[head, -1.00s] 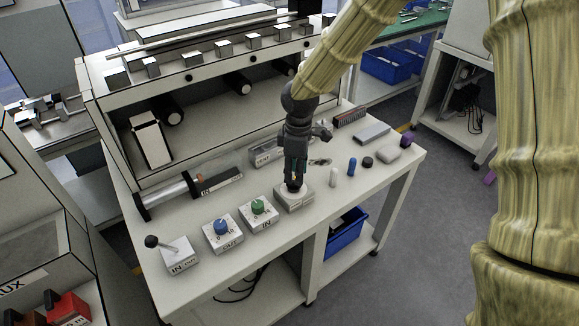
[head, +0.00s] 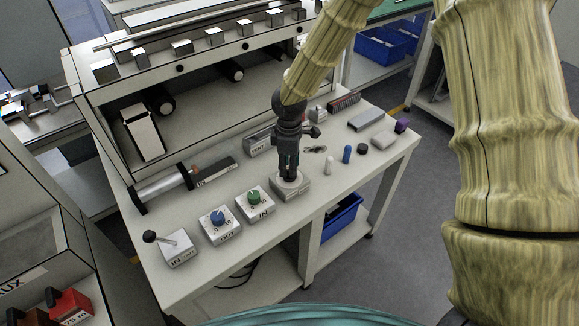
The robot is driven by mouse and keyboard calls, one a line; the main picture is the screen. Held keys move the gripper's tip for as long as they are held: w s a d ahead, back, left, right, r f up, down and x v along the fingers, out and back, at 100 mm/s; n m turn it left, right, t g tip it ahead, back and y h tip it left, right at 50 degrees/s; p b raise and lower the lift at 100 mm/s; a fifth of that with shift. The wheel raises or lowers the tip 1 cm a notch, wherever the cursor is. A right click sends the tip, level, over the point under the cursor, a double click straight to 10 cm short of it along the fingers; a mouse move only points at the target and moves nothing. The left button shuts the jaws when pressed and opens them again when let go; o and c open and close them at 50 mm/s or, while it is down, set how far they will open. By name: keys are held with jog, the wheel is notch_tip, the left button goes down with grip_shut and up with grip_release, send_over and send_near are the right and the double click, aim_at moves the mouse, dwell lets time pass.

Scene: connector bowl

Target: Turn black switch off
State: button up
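My gripper (head: 288,174) points straight down onto a small light-coloured switch box (head: 291,188), right of the green-knob box. Its fingertips are at the top of this box and cover whatever knob sits there, so the knob's colour and position are hidden. I cannot tell whether the fingers are closed on it. A lever box (head: 176,248) marked IN/OUT, with a black ball (head: 149,236) on its tilted lever, stands at the left front of the table, well apart from my gripper.
A blue-knob box (head: 219,224) and a green-knob box (head: 255,203) stand between the lever box and my gripper. A grey cylinder (head: 163,186) lies behind them. Right of my gripper are a white peg (head: 328,166), a blue peg (head: 347,153) and a black cap (head: 362,149).

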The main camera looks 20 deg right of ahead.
jog(key=shift+f, duration=0.9)
jog(key=shift+c, duration=0.2)
grip_shut()
